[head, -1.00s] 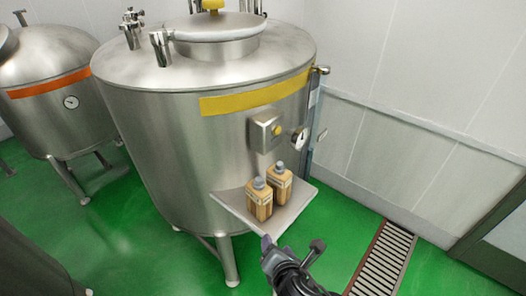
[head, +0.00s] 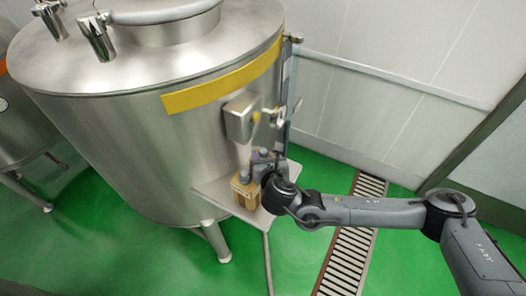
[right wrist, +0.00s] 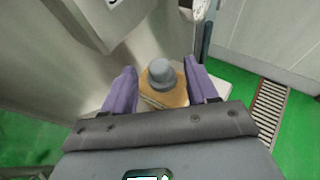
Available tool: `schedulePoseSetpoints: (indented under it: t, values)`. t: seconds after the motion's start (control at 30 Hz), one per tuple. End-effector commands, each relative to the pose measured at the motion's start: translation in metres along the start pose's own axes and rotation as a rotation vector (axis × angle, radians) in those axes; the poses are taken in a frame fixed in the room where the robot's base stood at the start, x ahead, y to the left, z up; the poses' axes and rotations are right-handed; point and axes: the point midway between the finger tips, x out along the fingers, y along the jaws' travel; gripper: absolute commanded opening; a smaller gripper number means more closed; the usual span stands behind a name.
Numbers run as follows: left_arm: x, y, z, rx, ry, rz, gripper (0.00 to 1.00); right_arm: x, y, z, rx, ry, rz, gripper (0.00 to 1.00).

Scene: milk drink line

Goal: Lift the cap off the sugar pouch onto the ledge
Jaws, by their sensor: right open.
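In the right wrist view, a grey cap (right wrist: 161,73) sits on a tan pouch (right wrist: 168,98) between my purple fingers. The fingers are open, one on each side, with gaps to the cap. I cannot tell from labels which pouch holds sugar. My left gripper is not in view.
The steel tank (head: 130,130) with a yellow band rises directly behind the ledge. A control box (head: 240,117) and a gauge (head: 277,117) stick out above the pouches. The white wall is to the right, with a floor drain grate (head: 345,250) below.

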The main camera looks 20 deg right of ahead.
Motion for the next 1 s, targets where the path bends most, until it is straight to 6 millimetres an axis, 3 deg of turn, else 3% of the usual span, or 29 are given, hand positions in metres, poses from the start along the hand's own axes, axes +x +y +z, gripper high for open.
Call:
schedulePoseSetpoints:
  t: [0.17,0.5,0.87,1.0]
  values:
    - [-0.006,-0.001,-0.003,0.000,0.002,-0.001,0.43,0.009,0.001,0.001,0.001,0.001,-0.001,0.58]
    - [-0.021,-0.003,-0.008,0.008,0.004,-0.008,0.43,0.046,0.002,-0.002,0.002,0.000,-0.002,0.58]
    - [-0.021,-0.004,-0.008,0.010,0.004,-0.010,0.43,0.053,0.001,-0.003,0.001,0.000,-0.001,0.58]
    - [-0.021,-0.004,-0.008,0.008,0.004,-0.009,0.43,0.053,0.001,-0.003,0.001,0.000,-0.001,0.38]
